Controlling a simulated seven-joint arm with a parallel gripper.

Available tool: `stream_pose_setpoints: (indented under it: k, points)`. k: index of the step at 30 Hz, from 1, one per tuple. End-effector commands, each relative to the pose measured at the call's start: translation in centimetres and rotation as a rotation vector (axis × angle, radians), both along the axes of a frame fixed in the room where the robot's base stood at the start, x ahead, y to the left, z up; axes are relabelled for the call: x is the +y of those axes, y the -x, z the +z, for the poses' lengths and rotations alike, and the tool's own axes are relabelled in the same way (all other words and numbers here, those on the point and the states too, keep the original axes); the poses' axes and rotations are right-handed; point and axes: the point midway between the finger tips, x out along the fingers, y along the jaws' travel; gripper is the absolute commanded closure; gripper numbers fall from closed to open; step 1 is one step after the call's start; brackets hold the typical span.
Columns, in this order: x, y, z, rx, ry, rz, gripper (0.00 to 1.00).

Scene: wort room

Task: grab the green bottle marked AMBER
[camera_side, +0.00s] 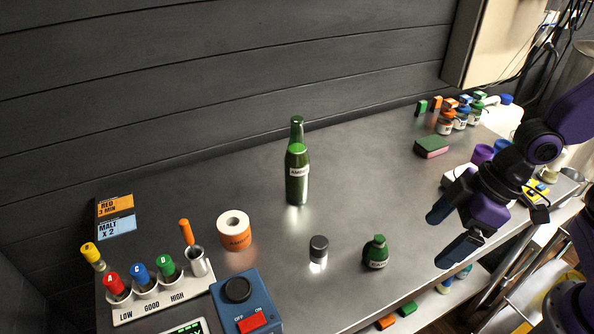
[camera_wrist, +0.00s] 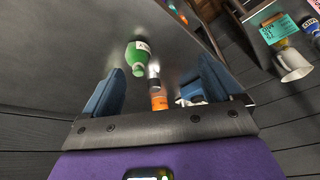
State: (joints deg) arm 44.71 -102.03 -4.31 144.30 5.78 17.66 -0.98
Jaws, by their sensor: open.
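A tall green bottle (camera_side: 297,178) stands upright near the middle of the steel bench in the side view; its white label seems to read AMBER. A squat green bottle (camera_side: 375,252) stands nearer the front edge, its white label too small to read. A green bottle with a white label (camera_wrist: 138,60) shows between my fingers' lines in the wrist view, probably the squat one. My gripper (camera_side: 443,233) is open and empty, above the bench's right part, well right of both bottles. Its two blue fingers (camera_wrist: 160,85) stand wide apart in the wrist view.
A dark-lidded jar (camera_side: 318,249) stands between the bottles, towards the front. An orange-banded roll (camera_side: 234,231), a blue switch box (camera_side: 246,302) and a rack of coloured caps (camera_side: 160,287) stand left. A green-and-pink sponge (camera_side: 431,147) lies behind my gripper. Bench around the tall bottle is clear.

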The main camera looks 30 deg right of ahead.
Motion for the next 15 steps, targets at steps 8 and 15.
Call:
stream_pose_setpoints:
  k: [8, 15]
  points:
    - [3.8, -7.4, -1.4, -0.178, -0.219, -0.174, 0.08]
    - [4.5, -13.9, -1.4, -0.390, -0.370, -0.322, 0.08]
